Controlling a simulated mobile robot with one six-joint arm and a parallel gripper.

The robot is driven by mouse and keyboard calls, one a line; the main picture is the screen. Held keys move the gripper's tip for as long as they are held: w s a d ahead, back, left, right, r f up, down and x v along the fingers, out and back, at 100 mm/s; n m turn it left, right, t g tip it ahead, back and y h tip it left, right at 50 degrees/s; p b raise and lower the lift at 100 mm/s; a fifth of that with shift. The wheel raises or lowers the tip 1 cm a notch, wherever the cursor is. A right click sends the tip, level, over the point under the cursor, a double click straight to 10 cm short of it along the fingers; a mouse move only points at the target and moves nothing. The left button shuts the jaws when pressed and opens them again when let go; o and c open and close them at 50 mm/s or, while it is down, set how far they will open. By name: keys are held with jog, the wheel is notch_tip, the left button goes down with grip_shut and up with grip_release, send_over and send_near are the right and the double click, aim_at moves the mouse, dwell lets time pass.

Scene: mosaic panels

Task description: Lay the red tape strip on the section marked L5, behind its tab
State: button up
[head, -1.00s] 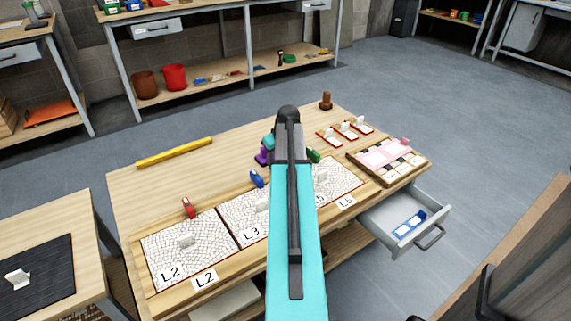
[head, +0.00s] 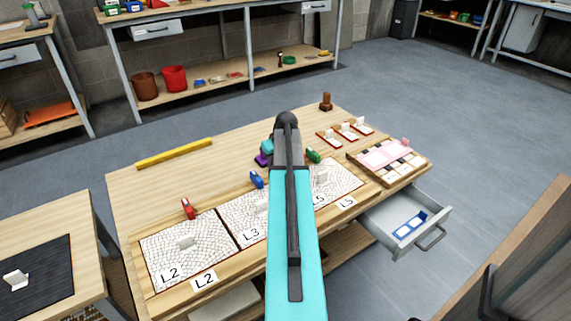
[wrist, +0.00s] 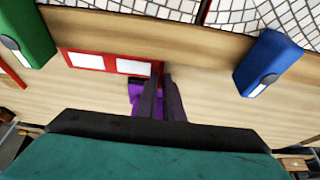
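A red strip with white squares (wrist: 95,60) shows in the wrist view, behind the mosaic panels; my arm hides it in the head view. My gripper (wrist: 162,75) points at its right end, fingers close together with a narrow gap. I cannot tell whether they pinch the strip or whether it touches the table. The section marked L5 (head: 345,179) is the right mosaic panel, partly covered by my arm.
A purple object (wrist: 135,93) is close beside my fingers. A blue clip (wrist: 268,63) and a green clip (wrist: 25,32) stand nearby. Small red-edged cards (head: 347,131) and a tray (head: 405,177) are at the right. The open drawer (head: 385,228) holds a blue strip (head: 408,224).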

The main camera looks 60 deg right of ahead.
jog(key=shift+r, duration=0.1)
grip_shut()
notch_tip(320, 180, up, 10)
jog(key=p, duration=0.1)
jog(key=shift+p, duration=0.4)
dwell(0.7)
jog(key=s+d+r+m+g+h, duration=0.1)
jog(key=s+d+m+g, duration=0.2)
jog(key=s+d+m, duration=0.3)
jog(key=s+d+r+m+g+h+p, duration=0.1)
jog(key=s+d+r+m+g, duration=0.1)
jog(key=s+d+m, duration=0.5)
jog(key=s+m+g, duration=0.1)
jog(key=s+m, duration=0.2)
jog(key=m, duration=0.2)
jog(key=shift+s+d, duration=0.2)
jog(key=shift+s, duration=0.05)
